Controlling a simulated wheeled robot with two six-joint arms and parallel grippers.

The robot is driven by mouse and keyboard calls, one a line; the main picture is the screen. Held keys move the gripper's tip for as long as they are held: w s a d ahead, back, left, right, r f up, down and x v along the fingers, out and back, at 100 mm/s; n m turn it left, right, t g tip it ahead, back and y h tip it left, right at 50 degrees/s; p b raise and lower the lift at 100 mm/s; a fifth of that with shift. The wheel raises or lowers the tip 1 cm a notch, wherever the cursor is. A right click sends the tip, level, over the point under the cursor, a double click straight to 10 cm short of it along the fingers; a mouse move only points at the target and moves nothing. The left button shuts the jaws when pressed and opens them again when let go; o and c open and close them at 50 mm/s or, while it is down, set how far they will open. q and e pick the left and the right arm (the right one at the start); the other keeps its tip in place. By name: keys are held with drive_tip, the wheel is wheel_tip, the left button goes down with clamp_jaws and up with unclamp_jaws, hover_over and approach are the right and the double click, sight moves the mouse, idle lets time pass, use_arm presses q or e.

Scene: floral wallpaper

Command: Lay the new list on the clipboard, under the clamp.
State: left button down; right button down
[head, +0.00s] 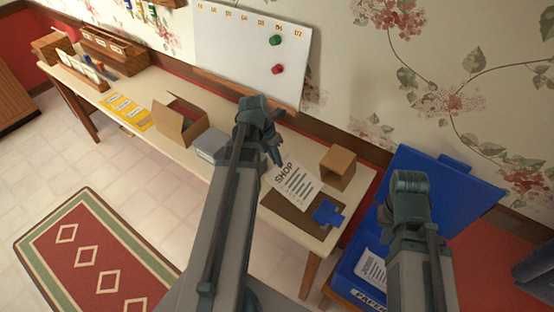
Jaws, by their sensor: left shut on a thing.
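The list (292,184), a white sheet headed "SHOP" with printed lines, lies over or just above the brown clipboard (287,212). Whether the sheet touches the board is unclear. The clipboard lies near the right end of the long table, its blue clamp (328,213) at its right end. The sheet's lower right edge is close to the clamp; I cannot tell that it is under it. My left gripper (277,158) is shut on the list at its far upper edge. My right arm rises in front of the blue bin; its fingers are hidden.
A blue bin (344,275) marked "PAPER", holding another printed sheet (372,267), stands right of the table. A small cardboard box (338,168) stands behind the clipboard. An open carton (181,121) and a grey box (211,146) are left of my left arm.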

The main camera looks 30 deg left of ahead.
sight(277, 173)
use_arm(q)
wheel_tip(277, 173, down, 7)
drive_tip(key=b, duration=0.6)
drive_tip(key=f+h+b, duration=0.1)
drive_tip(key=d+f+b, duration=0.1)
drive_tip(key=b, duration=0.1)
drive_tip(key=shift+d+f+h, duration=0.15)
drive_tip(key=shift+f+h, duration=0.05)
drive_tip(key=shift+h, duration=0.2)
drive_tip(key=shift+a+f+h+b, duration=0.2)
drive_tip(key=shift+f+h+b, duration=0.25)
drive_tip(key=shift+b, duration=0.45)
drive_tip(key=shift+a+f+h+b, duration=0.25)
drive_tip(key=shift+f+b, duration=0.3)
drive_tip(key=shift+b, duration=0.35)
drive_tip(key=c, duration=0.9)
unclamp_jaws()
drive_tip(key=shift+r, duration=0.1)
